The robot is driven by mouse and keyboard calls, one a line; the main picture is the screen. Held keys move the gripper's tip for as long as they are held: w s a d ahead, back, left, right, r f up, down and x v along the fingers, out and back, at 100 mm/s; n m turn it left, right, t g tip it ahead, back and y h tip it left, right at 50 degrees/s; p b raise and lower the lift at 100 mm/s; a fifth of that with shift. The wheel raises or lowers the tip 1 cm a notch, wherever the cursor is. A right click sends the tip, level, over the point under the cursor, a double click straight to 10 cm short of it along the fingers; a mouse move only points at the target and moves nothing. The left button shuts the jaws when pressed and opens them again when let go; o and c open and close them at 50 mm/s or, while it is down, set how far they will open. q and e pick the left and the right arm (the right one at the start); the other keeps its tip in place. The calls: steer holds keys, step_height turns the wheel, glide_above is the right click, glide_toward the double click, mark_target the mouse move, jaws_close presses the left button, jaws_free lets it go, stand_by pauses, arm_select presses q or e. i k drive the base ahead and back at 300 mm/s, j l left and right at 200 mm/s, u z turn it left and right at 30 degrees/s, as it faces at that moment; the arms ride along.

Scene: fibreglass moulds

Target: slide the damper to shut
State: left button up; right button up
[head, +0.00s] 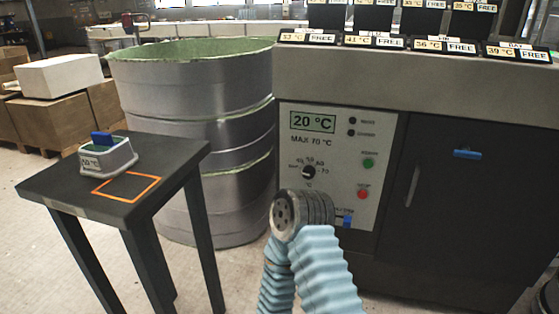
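A small blue tab (347,221) sits low on the pale control panel (326,150), beside a small printed label that is partly covered by my arm. It looks like the damper's slider, but its slot and its position along it are too small and hidden to tell. A grey, ribbed joint of my arm with light blue sleeves stands in front of the panel's lower left part, and I cannot tell which arm it is. No gripper fingers show in the head view.
The panel carries a 20 °C display (313,122), a dial (309,172), a green button (368,163) and a red button (363,194). A dark door (460,200) has a blue tab (467,154). A dark table (165,170) holds a small mould (108,157). A large drum (200,130) stands behind.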

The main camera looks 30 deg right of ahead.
mark_target(347, 222)
steer(key=z, duration=0.4)
steer(key=l+z, duration=0.15)
steer(key=z, duration=0.25)
steer(key=l+z, duration=0.1)
steer(key=z, duration=0.3)
steer(key=j+z, duration=0.1)
steer(key=z, duration=0.35)
